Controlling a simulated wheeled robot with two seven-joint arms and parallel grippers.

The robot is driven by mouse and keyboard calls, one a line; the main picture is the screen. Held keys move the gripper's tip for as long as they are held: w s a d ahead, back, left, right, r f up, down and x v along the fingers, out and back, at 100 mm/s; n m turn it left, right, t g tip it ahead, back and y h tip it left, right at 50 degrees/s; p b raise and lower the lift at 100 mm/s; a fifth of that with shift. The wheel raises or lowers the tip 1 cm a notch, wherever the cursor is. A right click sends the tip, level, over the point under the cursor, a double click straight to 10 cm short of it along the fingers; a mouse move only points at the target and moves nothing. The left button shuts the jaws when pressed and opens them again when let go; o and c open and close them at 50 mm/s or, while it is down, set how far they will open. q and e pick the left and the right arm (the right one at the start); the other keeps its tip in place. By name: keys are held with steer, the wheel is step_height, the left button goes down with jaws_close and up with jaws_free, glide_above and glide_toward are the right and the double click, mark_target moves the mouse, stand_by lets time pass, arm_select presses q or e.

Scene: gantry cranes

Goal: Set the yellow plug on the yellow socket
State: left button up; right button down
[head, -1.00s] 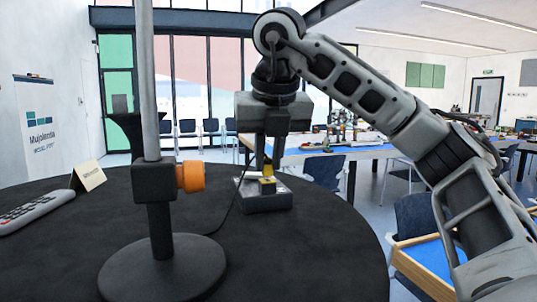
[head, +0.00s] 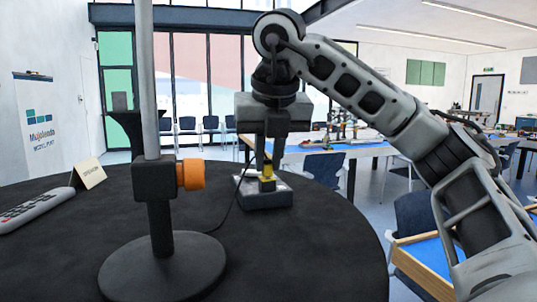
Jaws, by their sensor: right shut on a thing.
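My right gripper (head: 265,160) comes down from above at the far side of the round black table (head: 330,255). It is shut on the yellow plug (head: 267,170), a small yellow block between its fingertips. Below it is a grey box (head: 265,200) with a light top, standing on the table. The plug is upright just over a small dark part on the box top; the yellow socket cannot be told apart there, and I cannot tell whether the plug touches it. A thin black cable (head: 232,208) runs beside the box. My left gripper is not in view.
A black stand (head: 162,265) with a grey pole and an orange knob (head: 191,175) stands on the near left of the table. The table's right part is clear.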

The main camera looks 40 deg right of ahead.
steer(key=shift+f, duration=0.1)
stand_by(0.3)
steer(key=c, duration=0.8)
jaws_free()
